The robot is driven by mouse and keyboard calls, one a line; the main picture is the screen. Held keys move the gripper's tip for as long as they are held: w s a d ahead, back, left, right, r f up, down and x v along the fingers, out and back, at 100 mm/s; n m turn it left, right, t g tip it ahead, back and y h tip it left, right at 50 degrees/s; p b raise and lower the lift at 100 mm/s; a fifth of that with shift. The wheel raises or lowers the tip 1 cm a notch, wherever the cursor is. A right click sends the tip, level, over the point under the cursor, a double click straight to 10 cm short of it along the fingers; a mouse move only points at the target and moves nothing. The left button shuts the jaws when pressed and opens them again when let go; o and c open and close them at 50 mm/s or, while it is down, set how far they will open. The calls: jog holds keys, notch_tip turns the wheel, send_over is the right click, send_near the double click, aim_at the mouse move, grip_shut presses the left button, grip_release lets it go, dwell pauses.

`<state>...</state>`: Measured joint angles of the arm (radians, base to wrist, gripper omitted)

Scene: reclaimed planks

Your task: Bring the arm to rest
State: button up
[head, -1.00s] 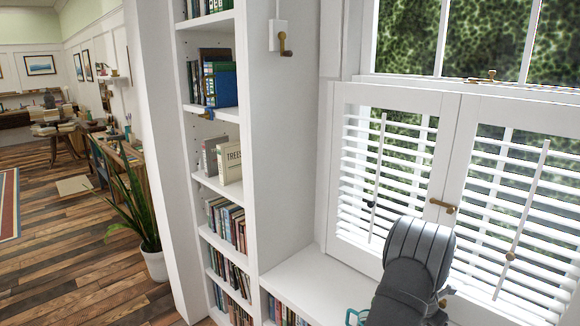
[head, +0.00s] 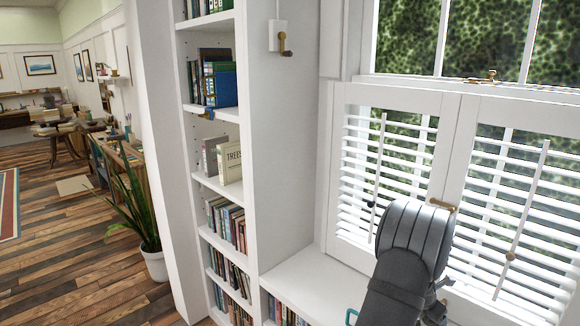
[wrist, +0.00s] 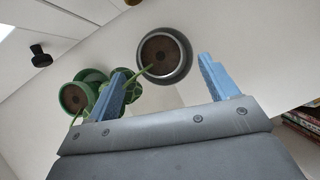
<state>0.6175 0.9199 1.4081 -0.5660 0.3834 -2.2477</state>
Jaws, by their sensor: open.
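My gripper (wrist: 163,66) shows in the wrist view with its two blue fingers spread wide and nothing clasped between them. A round grey pot (wrist: 186,58) with a brown inside appears beyond the fingertips; I cannot tell the distance. In the head view my dark grey arm rises from the bottom edge in front of the shutters (head: 350,190).
A green pot (wrist: 66,98) with leaves lies beyond the left finger. A white window seat (head: 312,285) and a tall bookshelf (head: 285,150) stand left of my arm. A teal object (head: 351,317) is partly hidden by it. Books (wrist: 302,128) show at right in the wrist view.

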jog(key=v, duration=1.1)
send_near(431, 323)
jog(key=x, duration=0.8)
jog(key=shift+d+f, duration=0.2)
jog(key=shift+f, duration=0.05)
notch_tip(431, 323, up, 4)
jog(key=shift+s+r, duration=0.1)
jog(key=s+d+r+m+g, duration=0.1)
jog(key=s+d+r+m, duration=0.3)
jog(key=s+r, duration=0.3)
jog(key=shift+s+r+g+h, duration=0.2)
jog(key=shift+s+g+h, duration=0.15)
jog(key=shift+s, duration=1.55)
